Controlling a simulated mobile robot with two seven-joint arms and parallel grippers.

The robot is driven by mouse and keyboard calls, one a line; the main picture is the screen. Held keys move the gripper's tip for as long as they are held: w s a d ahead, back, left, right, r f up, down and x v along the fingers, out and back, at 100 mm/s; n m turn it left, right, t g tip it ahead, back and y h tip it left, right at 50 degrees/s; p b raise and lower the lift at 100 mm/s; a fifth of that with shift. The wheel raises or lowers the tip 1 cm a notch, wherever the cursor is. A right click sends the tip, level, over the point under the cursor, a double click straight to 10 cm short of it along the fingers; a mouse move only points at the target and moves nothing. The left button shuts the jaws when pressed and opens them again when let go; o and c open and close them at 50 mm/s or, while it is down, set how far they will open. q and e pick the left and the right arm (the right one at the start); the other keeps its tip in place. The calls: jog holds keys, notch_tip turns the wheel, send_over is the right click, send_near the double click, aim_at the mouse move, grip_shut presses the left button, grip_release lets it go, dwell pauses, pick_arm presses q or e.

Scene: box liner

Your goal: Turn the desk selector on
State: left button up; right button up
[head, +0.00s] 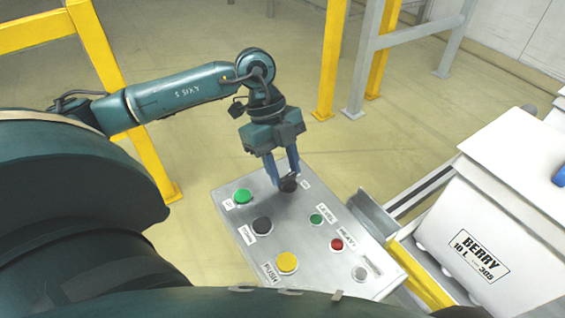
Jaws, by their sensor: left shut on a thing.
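The grey control panel (318,255) carries several coloured buttons and dark knobs with labels. A dark selector knob (289,186) is at its far edge, partly hidden by my fingers. My left gripper (288,183) points down and is shut on this knob, with one blue finger at each side. The small label beside it is too small to read, and which way the knob is turned cannot be told. A second dark knob (262,226) stands free at the panel's left side. My right gripper is not in view.
A green button (243,196), a yellow button (287,262), a small green button (316,219), a red button (337,244) and a grey one (359,273) surround the knobs. A white box (482,215) labelled BERRY stands right. Yellow posts (330,60) rise behind; floor between is clear.

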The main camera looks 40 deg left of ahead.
pick_arm(q)
jog(key=m, duration=0.1)
jog(key=m+g, duration=0.1)
jog(key=m, duration=0.1)
jog(key=shift+w+d+r+m+y, duration=0.1)
jog(key=shift+w+d+m+y, duration=0.05)
jog(key=shift+w+m+y, duration=0.2)
jog(key=shift+d+m+g+y, duration=0.1)
jog(key=shift+m+g+y, duration=0.45)
jog(key=shift+m, duration=1.3)
jog(key=o, duration=1)
jog(key=p+v, duration=0.1)
jog(key=v, duration=1.2)
jog(key=shift+w, duration=0.15)
